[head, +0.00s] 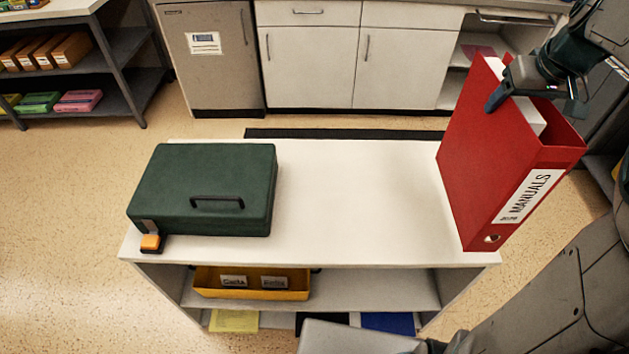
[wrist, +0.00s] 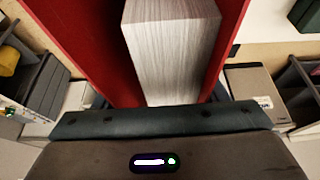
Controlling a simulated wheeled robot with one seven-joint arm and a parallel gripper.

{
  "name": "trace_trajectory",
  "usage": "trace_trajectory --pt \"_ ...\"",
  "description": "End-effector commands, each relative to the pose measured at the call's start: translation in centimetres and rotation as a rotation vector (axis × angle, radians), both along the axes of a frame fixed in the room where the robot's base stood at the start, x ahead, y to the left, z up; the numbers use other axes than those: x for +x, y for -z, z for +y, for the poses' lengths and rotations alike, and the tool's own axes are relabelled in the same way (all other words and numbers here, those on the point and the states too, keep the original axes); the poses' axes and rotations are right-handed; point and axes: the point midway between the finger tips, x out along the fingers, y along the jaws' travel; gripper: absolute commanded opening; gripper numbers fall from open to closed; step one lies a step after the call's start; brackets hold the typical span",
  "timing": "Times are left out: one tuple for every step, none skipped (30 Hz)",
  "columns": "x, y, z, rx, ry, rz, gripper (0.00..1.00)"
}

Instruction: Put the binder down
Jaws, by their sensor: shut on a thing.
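A red binder (head: 487,150) labelled MANUALS stands roughly upright, a little tilted, at the right end of the white shelf top (head: 350,190). Its lower part overlaps the right edge of the top in the head view; I cannot tell whether it touches the surface. My gripper (head: 520,95) is shut on the binder near its upper edge. In the wrist view the red covers of the binder (wrist: 80,45) rise on both sides of a thick block of white pages. The fingertips are mostly hidden there.
A dark green box (head: 205,185) with a handle sits on the left of the top, with a small orange object (head: 150,243) at its front corner. The middle of the top is bare. A yellow bin (head: 252,284) stands on the shelf below. White cabinets (head: 400,65) line the back.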

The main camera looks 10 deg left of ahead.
Motion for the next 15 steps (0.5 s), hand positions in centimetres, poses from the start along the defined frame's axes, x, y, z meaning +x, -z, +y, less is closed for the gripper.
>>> trace_trajectory --pt "0.1 -0.3 0.1 -0.001 -0.001 -0.005 0.0" --pt "0.1 -0.3 0.1 -0.002 -0.003 -0.005 0.0" --pt "0.1 -0.3 0.3 -0.001 -0.006 -0.005 0.0" --pt "0.1 -0.3 0.4 -0.001 -0.008 -0.005 0.0" --pt "0.1 -0.3 0.5 -0.001 -0.01 -0.005 0.0" --pt "0.2 -0.3 0.6 -0.001 -0.013 -0.005 0.0" --pt "0.2 -0.2 0.7 -0.001 -0.015 -0.005 0.0" --pt "0.2 -0.2 0.9 -0.001 -0.017 -0.005 0.0" --pt "0.3 -0.1 1.1 -0.001 -0.019 -0.004 0.0" --pt "0.5 0.0 1.3 0.0 -0.02 -0.004 0.0" --pt "0.6 0.1 1.5 0.0 -0.022 -0.003 0.0" --pt "0.9 0.3 1.9 0.0 -0.023 -0.003 0.0" --pt "1.1 0.5 2.2 -0.001 -0.024 -0.004 0.0" --pt "1.3 0.8 2.6 0.0 -0.026 -0.003 0.0" --pt "1.7 1.2 3.1 0.0 -0.025 -0.003 0.0"
